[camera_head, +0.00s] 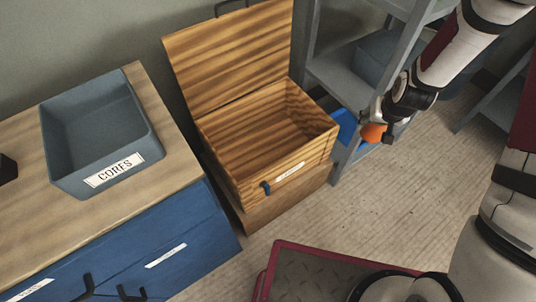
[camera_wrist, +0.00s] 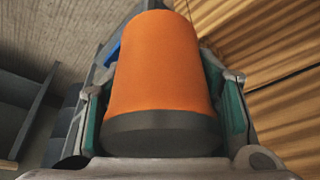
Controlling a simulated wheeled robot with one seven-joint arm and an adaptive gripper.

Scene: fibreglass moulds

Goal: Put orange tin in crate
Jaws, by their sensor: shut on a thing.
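The orange tin (camera_wrist: 155,65) with a dark band at its near end fills the middle of the wrist view. My gripper (camera_wrist: 160,100) is shut on it, with a finger along each side. In the head view the tin (camera_head: 374,133) shows in my gripper (camera_head: 377,126), held up in front of the grey shelf. An open wooden crate (camera_head: 222,158) with a raised lid, a blue latch and a white label on its front stands to the left of the gripper. The crate looks empty inside. The label on the crate is too small to read.
A grey bin labelled "CORFS" (camera_head: 152,150) stands on a wood-topped blue cabinet (camera_head: 190,240) at the left. The grey shelf unit (camera_head: 330,75) stands right behind the crate, with a blue thing (camera_head: 347,125) low on it. Bare floor (camera_head: 400,210) lies in front.

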